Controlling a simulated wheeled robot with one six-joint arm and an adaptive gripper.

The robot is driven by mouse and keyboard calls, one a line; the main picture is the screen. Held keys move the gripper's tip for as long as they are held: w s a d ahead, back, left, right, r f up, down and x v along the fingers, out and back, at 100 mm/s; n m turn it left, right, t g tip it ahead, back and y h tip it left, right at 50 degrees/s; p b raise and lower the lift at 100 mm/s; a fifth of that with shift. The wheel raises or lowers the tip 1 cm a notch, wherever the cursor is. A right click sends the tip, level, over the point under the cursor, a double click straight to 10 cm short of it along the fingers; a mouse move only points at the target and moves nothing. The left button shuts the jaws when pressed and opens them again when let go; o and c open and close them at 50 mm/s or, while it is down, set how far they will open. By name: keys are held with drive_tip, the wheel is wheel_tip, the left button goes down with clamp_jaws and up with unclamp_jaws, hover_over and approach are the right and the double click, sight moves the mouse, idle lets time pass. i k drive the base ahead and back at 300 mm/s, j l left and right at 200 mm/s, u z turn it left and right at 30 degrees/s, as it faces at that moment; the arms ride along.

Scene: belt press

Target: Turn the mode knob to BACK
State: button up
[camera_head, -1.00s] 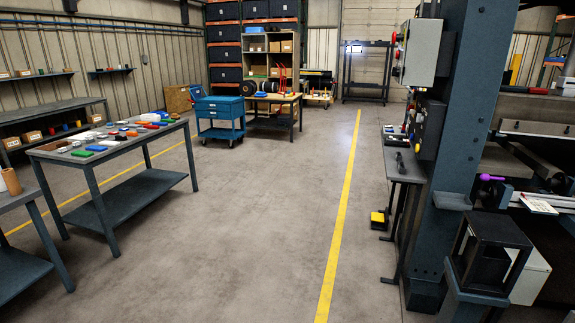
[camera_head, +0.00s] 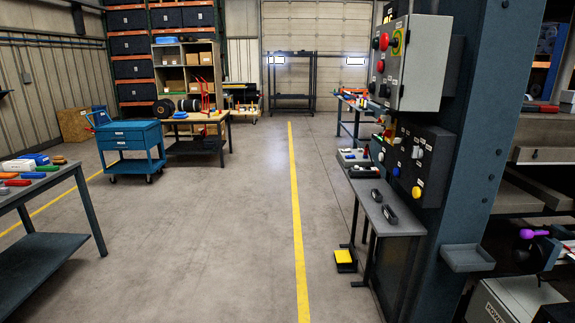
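A light grey control box (camera_head: 424,62) hangs on the dark blue press column at the upper right. Its left-facing panel carries a red button (camera_head: 384,41), a dark knob on a yellow-green ring (camera_head: 398,42) and further small controls. A dark lower panel (camera_head: 429,160) below it carries a yellow button (camera_head: 416,192), a blue button and small pale-labelled switches. I cannot tell which control is the mode knob; labels are too small to read. My gripper is out of view.
A narrow grey shelf table (camera_head: 390,214) with small dark items stands below the panels. A yellow foot pedal (camera_head: 344,257) is on the floor beside it. A blue cart (camera_head: 131,148) and a workbench (camera_head: 40,200) stand left. The floor around the yellow line is clear.

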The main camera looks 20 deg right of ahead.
sight(417, 153)
drive_tip(key=i+z, duration=0.35)
drive_tip(key=i+j+z, duration=0.1)
drive_tip(key=z, duration=0.25)
drive_tip(key=i+j+z, duration=0.2)
drive_tip(key=z, duration=0.15)
drive_tip(key=i+z, duration=0.1)
drive_tip(key=z, duration=0.15)
